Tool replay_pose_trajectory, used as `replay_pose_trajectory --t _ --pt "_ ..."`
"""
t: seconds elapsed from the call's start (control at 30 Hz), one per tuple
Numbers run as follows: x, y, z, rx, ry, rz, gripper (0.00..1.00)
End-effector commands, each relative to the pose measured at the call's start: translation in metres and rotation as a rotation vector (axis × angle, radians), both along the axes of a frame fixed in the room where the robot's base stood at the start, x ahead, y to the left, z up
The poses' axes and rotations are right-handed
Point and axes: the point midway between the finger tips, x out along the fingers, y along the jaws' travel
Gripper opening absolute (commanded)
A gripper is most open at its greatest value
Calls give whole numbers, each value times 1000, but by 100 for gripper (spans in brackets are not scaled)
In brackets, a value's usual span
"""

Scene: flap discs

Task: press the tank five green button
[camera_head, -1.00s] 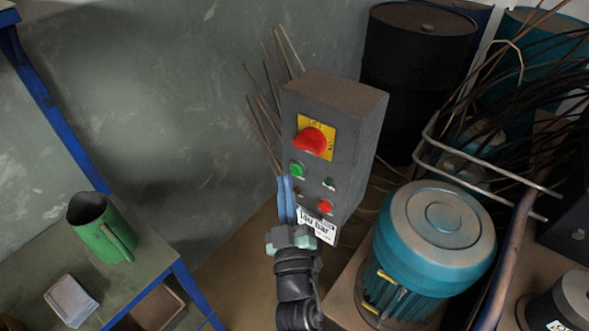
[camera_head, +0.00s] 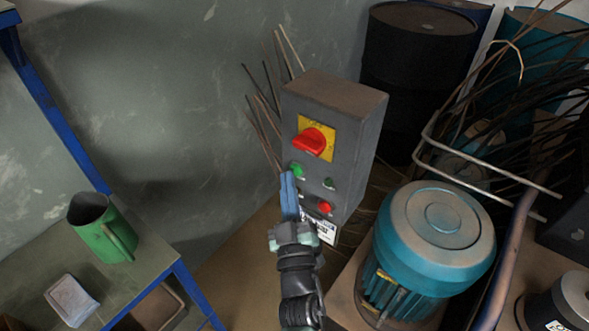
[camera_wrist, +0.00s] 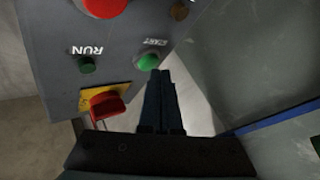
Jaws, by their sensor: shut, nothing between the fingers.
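A grey control box (camera_head: 353,150) stands upright at the centre of the head view. Its bright green button (camera_head: 296,170) is on the left of its front face, below a red rotary switch (camera_head: 313,141) on a yellow plate. In the wrist view the green button (camera_wrist: 149,62) carries a label that looks like START. My gripper (camera_head: 288,176) is shut and empty, its blue fingers pointing up at the box. Its fingertips (camera_wrist: 160,75) are right beside the green button's lower edge in the wrist view. I cannot tell whether they touch it.
A dark green lamp (camera_wrist: 87,65) marked RUN and a red button (camera_head: 325,207) share the panel. A teal motor (camera_head: 437,235) stands close right of the box, a black drum (camera_head: 415,60) behind. A green jug (camera_head: 101,230) sits on the left bench.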

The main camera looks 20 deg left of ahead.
Motion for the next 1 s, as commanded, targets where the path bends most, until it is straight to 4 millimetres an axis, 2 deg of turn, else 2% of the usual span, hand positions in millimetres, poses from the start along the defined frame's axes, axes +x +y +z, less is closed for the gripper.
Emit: replay_pose_trajectory --t 1.0 --pt "9 -4 0 0 -1 -1 0"
